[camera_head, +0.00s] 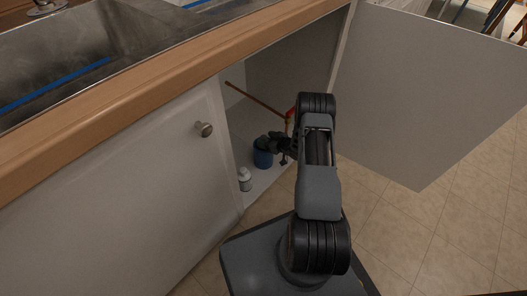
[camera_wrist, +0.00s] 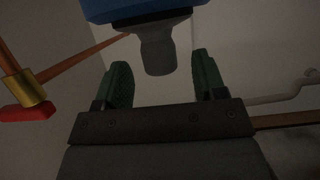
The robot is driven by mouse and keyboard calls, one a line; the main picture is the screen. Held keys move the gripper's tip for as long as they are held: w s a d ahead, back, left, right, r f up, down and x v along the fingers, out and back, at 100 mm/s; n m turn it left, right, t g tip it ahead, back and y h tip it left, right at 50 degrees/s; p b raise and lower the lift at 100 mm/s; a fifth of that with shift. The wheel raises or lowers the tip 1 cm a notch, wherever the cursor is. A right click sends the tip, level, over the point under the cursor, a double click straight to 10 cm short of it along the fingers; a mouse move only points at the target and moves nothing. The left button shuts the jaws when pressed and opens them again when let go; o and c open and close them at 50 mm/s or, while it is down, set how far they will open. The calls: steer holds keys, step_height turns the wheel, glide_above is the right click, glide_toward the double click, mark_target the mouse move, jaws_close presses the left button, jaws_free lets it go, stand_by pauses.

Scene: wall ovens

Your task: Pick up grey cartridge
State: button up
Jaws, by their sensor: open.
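In the wrist view, a grey, neck-like piece (camera_wrist: 157,55) hangs from a dark rim under a blue body (camera_wrist: 150,10). It may be the grey cartridge, but I cannot tell for sure. My gripper (camera_wrist: 160,62) is open, with one green finger on either side of this piece in the picture and visible gaps on both sides. In the head view, my gripper (camera_head: 279,146) is inside the cabinet beside a blue container (camera_head: 263,159). The grey piece cannot be made out there.
A small white bottle (camera_head: 245,180) stands near the cabinet's front edge. The cabinet door (camera_head: 425,90) stands open at right. The counter (camera_head: 165,85) overhangs.

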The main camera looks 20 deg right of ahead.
steer(key=x, duration=0.2)
steer(key=shift+w+a+f+b, duration=0.1)
steer(key=shift+w+f+b, duration=0.1)
steer(key=shift+b, duration=0.15)
steer(key=shift+r, duration=0.15)
jaws_close()
